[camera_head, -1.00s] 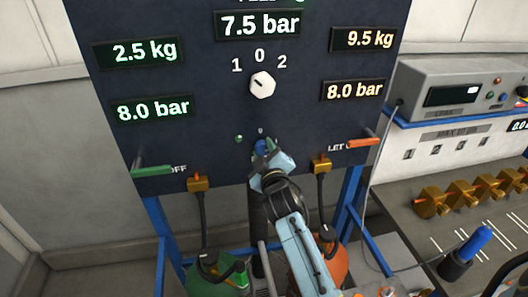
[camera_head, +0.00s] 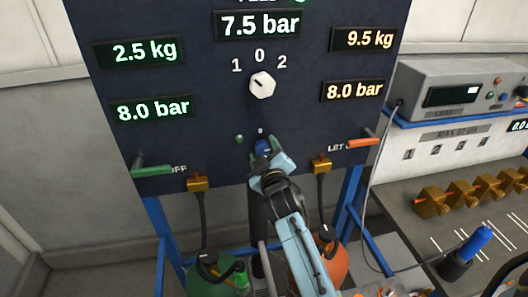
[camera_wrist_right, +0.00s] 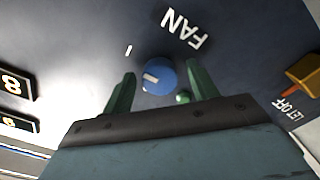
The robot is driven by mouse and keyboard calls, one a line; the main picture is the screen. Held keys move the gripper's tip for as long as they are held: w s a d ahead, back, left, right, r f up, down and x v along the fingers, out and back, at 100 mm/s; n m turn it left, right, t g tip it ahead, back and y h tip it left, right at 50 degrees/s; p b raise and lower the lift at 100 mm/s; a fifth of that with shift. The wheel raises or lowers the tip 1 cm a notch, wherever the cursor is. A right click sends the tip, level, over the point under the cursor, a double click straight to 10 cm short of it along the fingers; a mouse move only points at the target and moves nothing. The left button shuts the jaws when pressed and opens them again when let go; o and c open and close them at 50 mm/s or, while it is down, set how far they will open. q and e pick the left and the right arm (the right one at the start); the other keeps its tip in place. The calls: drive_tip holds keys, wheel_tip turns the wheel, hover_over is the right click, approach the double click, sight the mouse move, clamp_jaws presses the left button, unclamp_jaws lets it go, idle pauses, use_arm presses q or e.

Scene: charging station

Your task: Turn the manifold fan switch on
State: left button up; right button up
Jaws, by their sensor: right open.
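The fan switch is a round blue knob on the dark panel, with a white pointer mark (camera_wrist_right: 158,78). In the right wrist view it sits beside the FAN lettering (camera_wrist_right: 185,29), with its white mark toward the left of that view. In the head view the blue knob (camera_head: 262,146) is partly hidden by my right gripper (camera_head: 264,150). That gripper is open, its two green fingers on either side of the knob in the wrist view (camera_wrist_right: 160,82). I cannot tell whether the fingers touch it. My left gripper is not in view.
A white selector knob (camera_head: 262,85) is above on the panel (camera_head: 215,85). A green lever (camera_head: 152,170) and an orange lever (camera_head: 361,142) stick out at the sides. Brass fittings (camera_head: 198,184) with hoses hang along the lower edge. A bench with instruments stands at right.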

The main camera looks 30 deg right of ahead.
drive_tip(key=b+v, duration=0.1)
drive_tip(key=v, duration=1.2)
drive_tip(key=shift+s, duration=0.2)
